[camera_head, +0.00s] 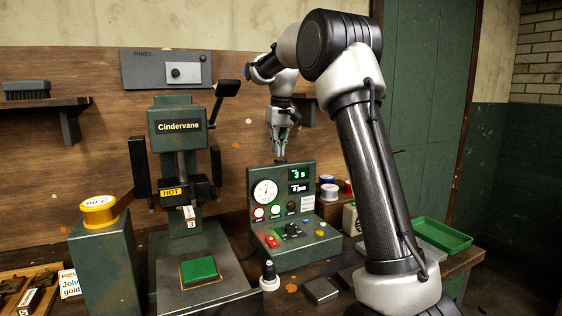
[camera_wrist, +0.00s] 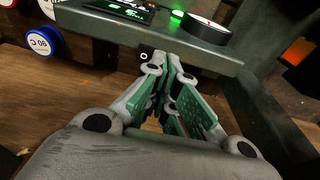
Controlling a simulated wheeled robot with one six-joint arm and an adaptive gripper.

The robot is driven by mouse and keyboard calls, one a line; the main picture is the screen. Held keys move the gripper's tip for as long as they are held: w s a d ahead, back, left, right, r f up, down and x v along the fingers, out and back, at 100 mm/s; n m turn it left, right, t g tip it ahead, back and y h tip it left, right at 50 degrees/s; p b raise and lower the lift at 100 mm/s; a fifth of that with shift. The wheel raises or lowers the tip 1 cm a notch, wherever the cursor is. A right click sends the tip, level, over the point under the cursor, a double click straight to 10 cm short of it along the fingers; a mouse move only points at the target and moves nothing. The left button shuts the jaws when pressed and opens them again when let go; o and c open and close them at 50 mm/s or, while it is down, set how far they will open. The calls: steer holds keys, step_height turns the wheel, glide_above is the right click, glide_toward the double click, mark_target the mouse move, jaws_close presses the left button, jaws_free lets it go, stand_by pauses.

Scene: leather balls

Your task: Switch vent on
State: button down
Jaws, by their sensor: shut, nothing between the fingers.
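A dark grey panel marked FUMES (camera_head: 166,69) is on the wooden back wall, above the Cindervane press. It carries a light square plate (camera_head: 183,73) with a small dark knob or switch. Its setting is too small to tell. My gripper (camera_head: 281,157) points down at the top edge of the green control box, right of and below the panel. In the wrist view my gripper (camera_wrist: 172,62) has its fingers together and empty, close to the box (camera_wrist: 205,58). The FUMES panel does not show in the wrist view.
The Cindervane press (camera_head: 178,130) stands left of the box, with a raised lever (camera_head: 228,90) and a HOT label. The control box (camera_head: 282,230) has a gauge, lit displays, buttons and knobs. A shelf (camera_head: 45,104) with a brush is at left. A green tray (camera_head: 440,237) is at right.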

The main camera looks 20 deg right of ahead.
steer(key=shift+f, duration=1.1)
stand_by(0.4)
steer(key=shift+r, duration=3.5)
